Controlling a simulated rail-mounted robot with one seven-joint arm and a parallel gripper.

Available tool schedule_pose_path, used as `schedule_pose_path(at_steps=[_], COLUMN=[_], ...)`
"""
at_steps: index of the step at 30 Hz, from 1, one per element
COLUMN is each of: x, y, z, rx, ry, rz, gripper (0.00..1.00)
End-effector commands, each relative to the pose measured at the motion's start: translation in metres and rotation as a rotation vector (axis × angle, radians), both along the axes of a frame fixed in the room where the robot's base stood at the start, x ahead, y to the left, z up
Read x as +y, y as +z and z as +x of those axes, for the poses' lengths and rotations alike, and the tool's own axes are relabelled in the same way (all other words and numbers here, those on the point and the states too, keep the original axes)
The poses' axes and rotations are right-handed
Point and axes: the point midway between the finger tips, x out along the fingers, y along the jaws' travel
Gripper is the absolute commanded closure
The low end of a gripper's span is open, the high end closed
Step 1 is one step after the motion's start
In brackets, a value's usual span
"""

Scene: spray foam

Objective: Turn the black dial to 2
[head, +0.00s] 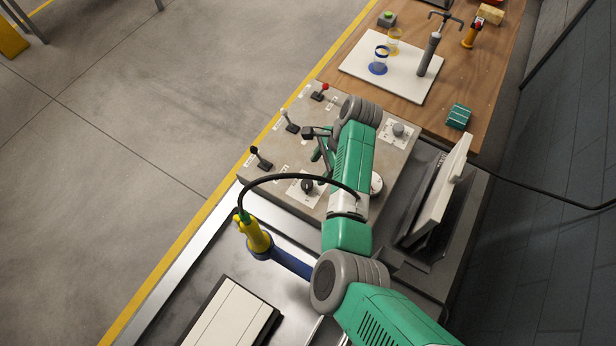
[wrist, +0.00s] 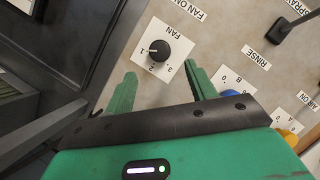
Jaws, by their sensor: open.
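The black dial (wrist: 158,50) sits on a white square plate (wrist: 181,62) labelled FAN in the wrist view, with the numbers 1, 2 and 3 along one side. Its white pointer mark faces left, toward the 1. A black dial on a white plate also shows on the panel in the head view (head: 308,186). My gripper (wrist: 160,86) is open and empty. In the wrist picture its two green fingers appear below the dial, to either side of it, with no visible contact. In the head view the arm partly covers the panel.
The control panel (head: 270,199) carries several levers, including a red-topped lever (head: 322,91), and a grey knob (head: 398,129). A tilted screen (head: 440,192) stands to the right. A yellow and blue nozzle-like thing (head: 256,238) is near the panel's lower left edge.

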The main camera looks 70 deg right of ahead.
Motion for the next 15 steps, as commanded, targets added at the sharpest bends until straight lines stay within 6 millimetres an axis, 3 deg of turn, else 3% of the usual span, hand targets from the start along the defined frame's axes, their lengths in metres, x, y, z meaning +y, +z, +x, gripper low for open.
schedule_pose_path(at_steps=[15], x=[0.016], y=[-0.067], z=[0.024], rx=[-0.001], ry=[0.006], rz=[-0.007], gripper=[0.44])
